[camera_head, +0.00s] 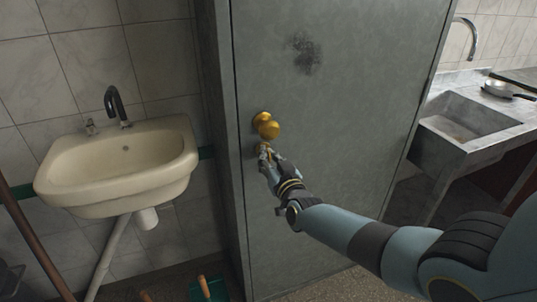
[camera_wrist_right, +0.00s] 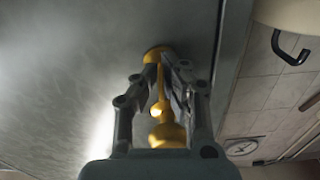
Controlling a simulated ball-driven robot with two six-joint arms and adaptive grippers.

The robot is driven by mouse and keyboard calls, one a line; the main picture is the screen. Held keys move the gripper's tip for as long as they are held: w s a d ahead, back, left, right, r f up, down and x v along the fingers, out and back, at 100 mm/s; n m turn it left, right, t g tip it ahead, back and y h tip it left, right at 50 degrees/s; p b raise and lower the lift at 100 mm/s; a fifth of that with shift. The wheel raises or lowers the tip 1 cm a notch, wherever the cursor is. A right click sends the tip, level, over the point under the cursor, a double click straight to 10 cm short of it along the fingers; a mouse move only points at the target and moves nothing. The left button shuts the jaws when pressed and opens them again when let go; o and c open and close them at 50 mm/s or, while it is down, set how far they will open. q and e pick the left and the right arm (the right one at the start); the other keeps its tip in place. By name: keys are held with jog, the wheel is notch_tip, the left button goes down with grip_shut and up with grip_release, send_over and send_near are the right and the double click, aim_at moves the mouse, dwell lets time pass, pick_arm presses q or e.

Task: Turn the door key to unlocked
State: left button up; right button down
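The grey metal door (camera_head: 330,110) stands upright and looks closed in the head view. A round gold knob (camera_head: 268,128) sticks out near its left edge. The gold door key (camera_head: 262,147) is just below the knob, mostly covered by my right gripper (camera_head: 265,155). In the right wrist view, the fingertips of my right gripper (camera_wrist_right: 163,70) close in on both sides of the key (camera_wrist_right: 159,85) and look shut on it. A gold part, likely the knob (camera_wrist_right: 168,135), shows nearer the camera. The key's exact turn is hard to tell. My left gripper is not in view.
A cream washbasin (camera_head: 120,170) with a dark tap hangs on the tiled wall left of the door. A green dustpan (camera_head: 209,290) is on the floor below. A stone sink (camera_head: 460,120) and a pan (camera_head: 500,88) are at the right.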

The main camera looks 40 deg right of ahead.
jog(key=shift+n, duration=0.5)
jog(key=c, duration=1.5)
grip_release()
jog(key=shift+a, duration=0.15)
jog(key=shift+s+f, duration=0.1)
jog(key=shift+s, duration=0.4)
jog(key=v, duration=1.1)
